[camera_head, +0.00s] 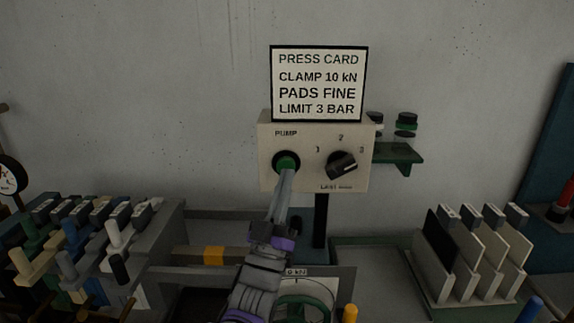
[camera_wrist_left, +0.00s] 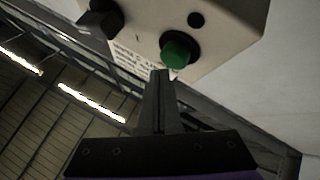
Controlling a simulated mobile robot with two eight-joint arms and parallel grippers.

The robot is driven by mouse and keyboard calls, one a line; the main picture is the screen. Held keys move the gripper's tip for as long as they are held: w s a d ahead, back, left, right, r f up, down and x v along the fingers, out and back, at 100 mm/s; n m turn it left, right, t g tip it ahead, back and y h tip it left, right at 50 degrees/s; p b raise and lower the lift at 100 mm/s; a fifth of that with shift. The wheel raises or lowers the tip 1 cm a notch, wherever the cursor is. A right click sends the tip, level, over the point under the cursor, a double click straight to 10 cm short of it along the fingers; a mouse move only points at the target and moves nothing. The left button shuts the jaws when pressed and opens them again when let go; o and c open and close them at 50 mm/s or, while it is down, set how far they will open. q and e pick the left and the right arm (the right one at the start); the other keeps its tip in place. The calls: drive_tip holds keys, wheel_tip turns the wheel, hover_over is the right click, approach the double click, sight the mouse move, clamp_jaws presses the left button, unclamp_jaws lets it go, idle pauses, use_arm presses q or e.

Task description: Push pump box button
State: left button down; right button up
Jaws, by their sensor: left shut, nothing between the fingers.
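The pump box (camera_head: 314,178) is a cream box on a dark post, marked PUMP, with a black rotary knob (camera_head: 342,164) at its right. Its green pump button (camera_head: 286,162) sits in a black ring at the left. In the left wrist view the green button (camera_wrist_left: 178,52) shows just beyond my fingertips, with the black knob (camera_wrist_left: 102,18) to the upper left. My left gripper (camera_head: 284,174) is shut and empty, its tips right below the button. I cannot tell whether the tips touch it. My right gripper is not in view.
A press card sign (camera_head: 319,83) stands above the box. A green shelf (camera_head: 398,154) with dark-capped items is right of it. A rack of coloured handles (camera_head: 80,240) stands left, and a rack of upright plates (camera_head: 474,252) right.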

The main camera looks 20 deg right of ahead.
use_arm(q)
drive_tip(key=shift+s+a, duration=0.1)
drive_tip(key=shift+s, duration=0.15)
drive_tip(key=shift+s, duration=0.1)
drive_tip(key=shift+s+a+p, duration=0.1)
drive_tip(key=shift+s+a, duration=0.2)
drive_tip(key=shift+s, duration=0.6)
drive_tip(key=shift+s+a+p, duration=0.1)
drive_tip(key=shift+s+a, duration=0.15)
drive_tip(key=shift+s, duration=0.7)
drive_tip(key=shift+s+a+p, duration=0.1)
drive_tip(key=shift+s+a, duration=0.2)
drive_tip(key=shift+s, duration=0.6)
